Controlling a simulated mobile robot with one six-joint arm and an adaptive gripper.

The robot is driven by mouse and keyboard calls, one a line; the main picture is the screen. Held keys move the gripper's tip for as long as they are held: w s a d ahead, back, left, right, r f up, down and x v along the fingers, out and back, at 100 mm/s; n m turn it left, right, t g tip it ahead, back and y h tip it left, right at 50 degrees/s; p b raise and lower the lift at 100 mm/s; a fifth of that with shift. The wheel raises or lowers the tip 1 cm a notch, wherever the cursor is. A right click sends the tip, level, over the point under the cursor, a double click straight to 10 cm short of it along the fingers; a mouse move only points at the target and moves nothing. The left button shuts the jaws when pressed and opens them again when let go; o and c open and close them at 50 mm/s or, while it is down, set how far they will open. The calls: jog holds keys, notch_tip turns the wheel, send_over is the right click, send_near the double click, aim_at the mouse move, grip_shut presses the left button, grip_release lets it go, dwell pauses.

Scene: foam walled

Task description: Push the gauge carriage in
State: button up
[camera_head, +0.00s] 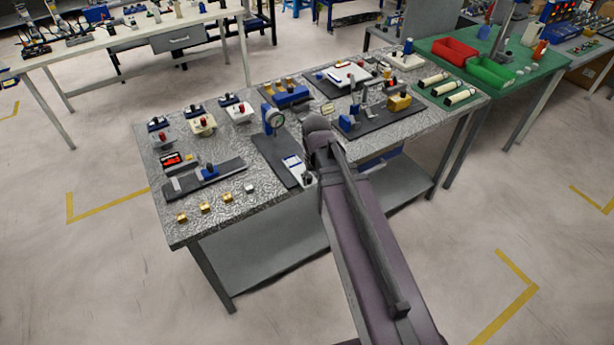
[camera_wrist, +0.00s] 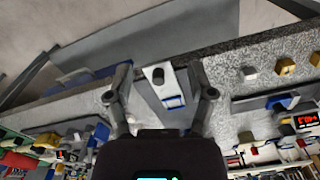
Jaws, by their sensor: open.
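The gauge carriage appears to be the white block with blue trim (camera_head: 293,166), at the near end of a dark base plate (camera_head: 268,152). A round dial gauge (camera_head: 274,118) stands at the plate's far end. In the wrist view the white block (camera_wrist: 160,97), with a dark knob on top, lies in line with the gap between my fingertips. My gripper (camera_wrist: 159,68) is open with nothing clamped. Contact with the block cannot be told. In the head view my arm hides the gripper.
A black rail with a blue slider (camera_head: 209,172) lies to the left, with several small brass blocks (camera_head: 205,208) near the front edge. Another dark fixture plate (camera_head: 375,122) lies right of my arm. The floor in front of the bench is clear.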

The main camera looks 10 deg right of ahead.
notch_tip(320, 180, up, 3)
jog(key=p, duration=0.2)
send_over(309, 177)
jog(key=shift+f, duration=0.2)
jog(key=shift+f, duration=0.2)
notch_tip(309, 177, down, 14)
jog(key=b, duration=1.3)
jog(key=shift+r+b, duration=0.25)
jog(key=shift+b, duration=0.1)
jog(key=shift+w, duration=0.1)
grip_shut()
